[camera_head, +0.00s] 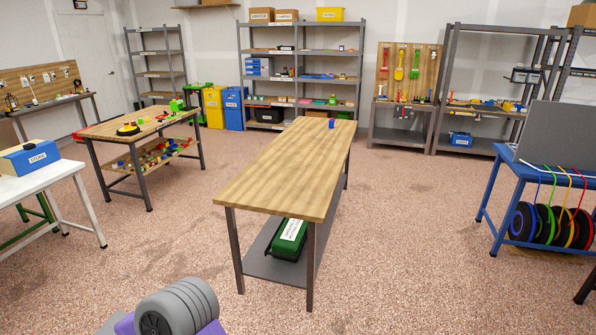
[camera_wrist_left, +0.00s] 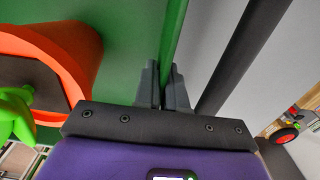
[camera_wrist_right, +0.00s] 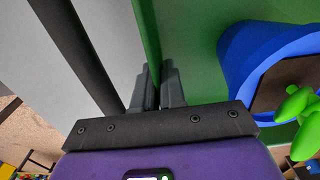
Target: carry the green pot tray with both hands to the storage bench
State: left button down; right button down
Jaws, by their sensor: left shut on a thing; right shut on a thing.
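The green pot tray shows only in the wrist views. In the left wrist view its wall (camera_wrist_left: 172,40) runs up between the fingers of my left gripper (camera_wrist_left: 164,85), shut on it. An orange pot (camera_wrist_left: 75,45) with a green plant (camera_wrist_left: 15,115) stands in the tray there. In the right wrist view my right gripper (camera_wrist_right: 157,85) is shut on the tray wall (camera_wrist_right: 147,35). A blue pot (camera_wrist_right: 238,50) with a green plant (camera_wrist_right: 295,118) stands beside it. The head view shows neither gripper nor tray. A wooden-topped bench (camera_head: 285,165) stands ahead; no label names it the storage bench.
The bench top is bare except for a small blue item (camera_head: 332,124) at its far end; a green case (camera_head: 290,238) lies on its lower shelf. A white table (camera_head: 40,178) stands left, a blue rack (camera_head: 515,170) right. Open floor (camera_head: 410,230) lies right of the bench.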

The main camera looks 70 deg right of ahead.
pick_arm(q)
jog(key=shift+s+f, duration=0.3)
jog(key=shift+f, duration=0.1)
pick_arm(e)
jog(key=shift+s+f, duration=0.3)
jog(key=shift+f, duration=0.1)
pick_arm(q)
jog(key=c, duration=1.1)
grip_release()
jog(key=shift+w, duration=0.15)
pick_arm(e)
jog(key=shift+f, duration=0.1)
jog(key=c, duration=1.5)
grip_release()
pick_arm(q)
jog(key=shift+w, duration=0.1)
pick_arm(e)
jog(key=o, duration=0.4)
jog(key=shift+w, duration=0.2)
pick_arm(q)
jog(key=shift+r, duration=0.1)
jog(key=shift+c, duration=0.4)
